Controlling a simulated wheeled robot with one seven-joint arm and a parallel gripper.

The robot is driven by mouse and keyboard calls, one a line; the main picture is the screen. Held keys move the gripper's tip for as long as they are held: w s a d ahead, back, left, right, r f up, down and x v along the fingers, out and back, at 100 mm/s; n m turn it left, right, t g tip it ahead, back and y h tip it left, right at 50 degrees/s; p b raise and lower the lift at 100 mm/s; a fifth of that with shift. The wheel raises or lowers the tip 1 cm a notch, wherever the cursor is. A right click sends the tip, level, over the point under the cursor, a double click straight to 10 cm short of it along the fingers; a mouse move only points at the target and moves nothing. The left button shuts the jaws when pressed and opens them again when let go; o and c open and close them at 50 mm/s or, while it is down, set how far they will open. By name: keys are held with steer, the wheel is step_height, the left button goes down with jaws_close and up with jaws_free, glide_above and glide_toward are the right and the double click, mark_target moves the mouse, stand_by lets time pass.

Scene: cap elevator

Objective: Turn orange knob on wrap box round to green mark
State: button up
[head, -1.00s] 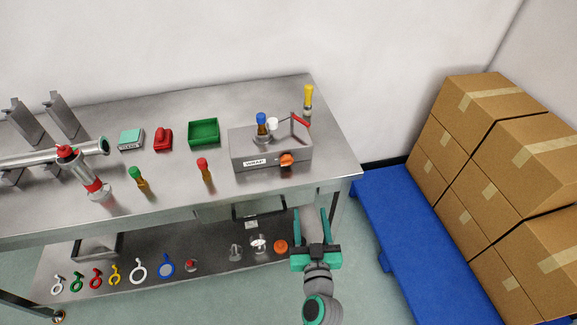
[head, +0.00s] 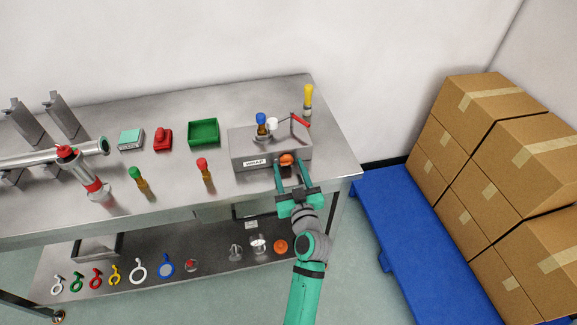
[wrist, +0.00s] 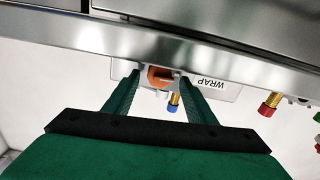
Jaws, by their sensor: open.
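The grey wrap box (head: 245,152) stands at the right end of the steel bench, with a white WRAP label on its front. The orange knob (head: 286,159) is on the box's front face, right of the label. My gripper (head: 289,164) is open, with one finger to each side of the knob at the box front. In the wrist view the orange knob (wrist: 158,77) shows between the fingertips of my gripper (wrist: 157,76); I cannot tell whether they touch it. I cannot make out a green mark.
On the box top stand a blue-capped bottle (head: 261,121) and a red-handled lever (head: 300,119). A yellow-topped bottle (head: 308,96) stands behind it. A red-capped bottle (head: 205,168) and a green tray (head: 204,131) are to the left. A blue pallet (head: 400,225) lies right of the bench.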

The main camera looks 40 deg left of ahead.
steer(key=shift+x, duration=0.75)
steer(key=shift+c, duration=0.4)
steer(key=c, duration=0.9)
steer(key=shift+w, duration=0.1)
steer(key=shift+d, duration=0.15)
steer(key=shift+m, duration=0.4)
steer(key=m, duration=0.3)
steer(key=shift+m, duration=0.3)
steer(key=shift+w+m, duration=0.1)
steer(key=shift+m, duration=1.5)
steer(key=shift+d, duration=0.1)
